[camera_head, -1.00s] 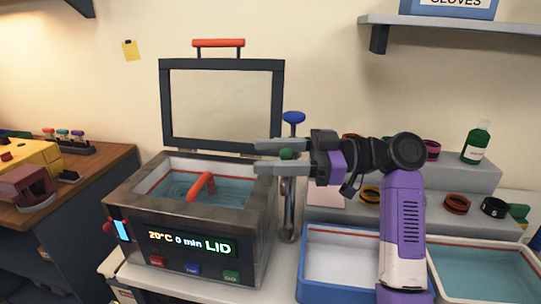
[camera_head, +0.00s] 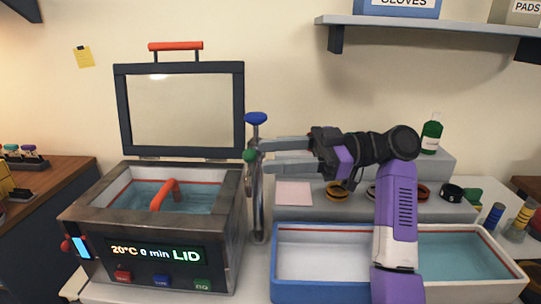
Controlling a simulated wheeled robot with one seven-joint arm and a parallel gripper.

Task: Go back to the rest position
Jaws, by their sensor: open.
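My gripper (camera_head: 263,156) is open and empty, with its two fingers pointing left. It is in the air to the right of the open lid, in front of the stand with the blue and green knobs (camera_head: 256,118); I cannot tell whether it touches the stand.
A white tray with a blue rim (camera_head: 320,292) and a water-filled tray (camera_head: 460,293) stand at the front right. Behind them a grey step (camera_head: 310,210) bears several rings and a green bottle (camera_head: 431,134). A wall shelf (camera_head: 440,27) hangs above. The wall space between is clear.

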